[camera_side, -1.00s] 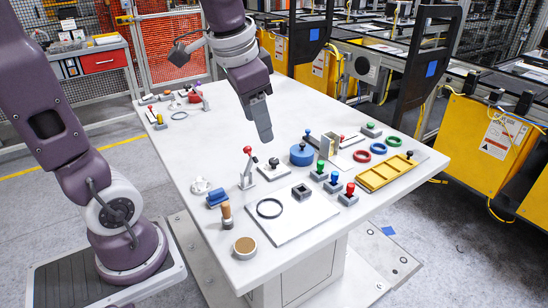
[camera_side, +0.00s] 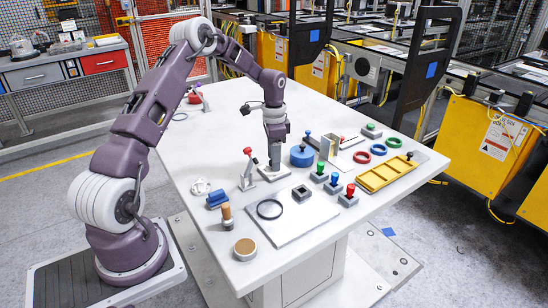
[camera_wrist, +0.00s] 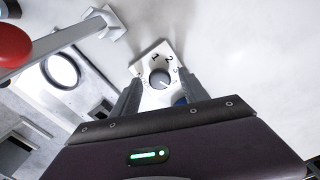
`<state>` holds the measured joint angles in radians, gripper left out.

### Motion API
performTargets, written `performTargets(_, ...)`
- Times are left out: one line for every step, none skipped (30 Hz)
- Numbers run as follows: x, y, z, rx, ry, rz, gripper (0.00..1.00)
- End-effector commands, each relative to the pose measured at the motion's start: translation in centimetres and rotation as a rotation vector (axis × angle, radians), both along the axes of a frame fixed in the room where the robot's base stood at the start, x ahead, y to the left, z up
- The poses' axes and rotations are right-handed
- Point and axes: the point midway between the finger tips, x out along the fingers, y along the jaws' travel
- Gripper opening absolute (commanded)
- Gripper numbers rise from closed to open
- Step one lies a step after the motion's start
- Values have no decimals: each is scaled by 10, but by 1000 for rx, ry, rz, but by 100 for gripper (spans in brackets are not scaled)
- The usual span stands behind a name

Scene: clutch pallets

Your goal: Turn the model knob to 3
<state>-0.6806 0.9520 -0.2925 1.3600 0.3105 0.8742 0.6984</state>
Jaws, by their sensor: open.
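The model knob (camera_wrist: 159,79) is a round dark-grey dial on a white square plate (camera_wrist: 150,63) with numerals around it; 1, 2 and 3 can be read. A short light mark on the knob appears to point to its lower right, but it is too small to match surely to a numeral. My gripper (camera_wrist: 160,91) is open, with one finger on each side of the knob; I cannot tell whether they touch it. In the side view my gripper (camera_side: 275,158) is low over the plate (camera_side: 272,173) and hides the knob.
A red-tipped lever (camera_side: 248,165) stands close left of the plate and shows in the wrist view (camera_wrist: 55,42). A blue round piece (camera_side: 302,155) is close on the right. Stamps, rings and a yellow tray (camera_side: 386,172) lie farther right.

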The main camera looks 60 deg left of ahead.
Motion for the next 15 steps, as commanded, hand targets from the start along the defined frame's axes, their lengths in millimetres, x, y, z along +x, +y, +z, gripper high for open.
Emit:
performTargets(0, 0, -2, 0, 0, 0, 52)
performTargets(0, 0, -2, 0, 0, 0, 52)
performTargets(0, 0, -2, 0, 0, 0, 52)
performTargets(0, 0, -2, 0, 0, 0, 52)
performTargets(0, 0, -2, 0, 0, 0, 52)
performTargets(0, 0, -2, 0, 0, 0, 52)
performTargets(0, 0, -2, 0, 0, 0, 52)
performTargets(0, 0, -2, 0, 0, 0, 46)
performTargets(0, 0, -2, 0, 0, 0, 38)
performTargets(0, 0, -2, 0, 0, 0, 33)
performTargets(0, 0, -2, 0, 0, 0, 27)
performTargets(0, 0, -2, 0, 0, 0, 19)
performTargets(0, 0, -2, 0, 0, 0, 13)
performTargets(0, 0, -2, 0, 0, 0, 7)
performTargets(0, 0, -2, 0, 0, 0, 0)
